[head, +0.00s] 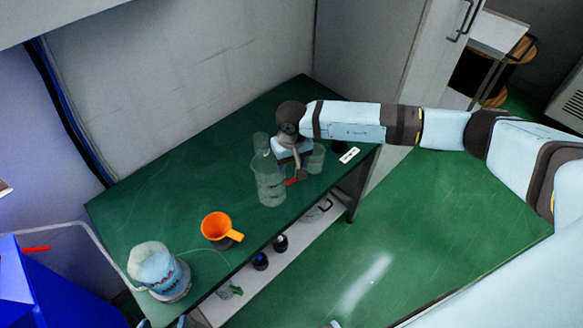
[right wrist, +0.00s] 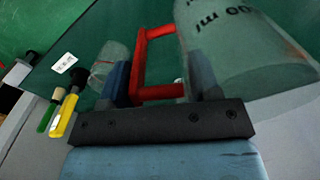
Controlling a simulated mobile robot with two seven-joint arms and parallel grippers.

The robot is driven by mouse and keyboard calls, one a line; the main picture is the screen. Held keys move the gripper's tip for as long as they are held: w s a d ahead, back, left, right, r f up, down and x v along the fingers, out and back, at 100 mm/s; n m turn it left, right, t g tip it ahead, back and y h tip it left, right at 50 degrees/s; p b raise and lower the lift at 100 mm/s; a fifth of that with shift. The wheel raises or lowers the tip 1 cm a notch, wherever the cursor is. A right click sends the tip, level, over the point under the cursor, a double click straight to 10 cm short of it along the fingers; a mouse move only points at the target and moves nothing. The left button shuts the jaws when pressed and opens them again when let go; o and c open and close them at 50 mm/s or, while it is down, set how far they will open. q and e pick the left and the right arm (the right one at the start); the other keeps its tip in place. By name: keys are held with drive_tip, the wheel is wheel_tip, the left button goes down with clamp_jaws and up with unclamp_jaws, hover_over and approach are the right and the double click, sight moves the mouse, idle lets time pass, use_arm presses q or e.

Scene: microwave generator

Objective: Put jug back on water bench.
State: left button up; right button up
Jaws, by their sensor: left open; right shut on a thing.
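A clear jug (head: 268,184) with a red handle is at the front part of the green-topped bench (head: 185,205). I cannot tell whether its base touches the top. My right gripper (head: 294,168) is shut on the red handle. In the right wrist view the handle (right wrist: 152,92) sits between the fingers, and the jug's clear marked wall (right wrist: 245,45) is on the right.
Two other clear vessels stand near the jug, one behind (head: 261,142) and one to the right (head: 317,158). A white label (head: 349,155) lies at the bench's right end. An orange jug (head: 217,226) and a whitish container (head: 158,270) stand left. Bottles (head: 260,261) are on a lower shelf.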

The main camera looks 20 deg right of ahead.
sight(291, 180)
wheel_tip(291, 180, down, 3)
drive_tip(key=shift+r, duration=0.2)
use_arm(q)
drive_tip(key=shift+w+r, duration=0.1)
drive_tip(key=shift+r, duration=0.25)
use_arm(e)
drive_tip(key=shift+f, duration=0.15)
use_arm(q)
drive_tip(key=shift+f, duration=0.1)
use_arm(e)
drive_tip(key=shift+f, duration=0.15)
drive_tip(key=shift+f, duration=0.1)
drive_tip(key=o, duration=1.4)
use_arm(q)
drive_tip(key=shift+f, duration=0.1)
use_arm(e)
drive_tip(key=shift+r, duration=0.2)
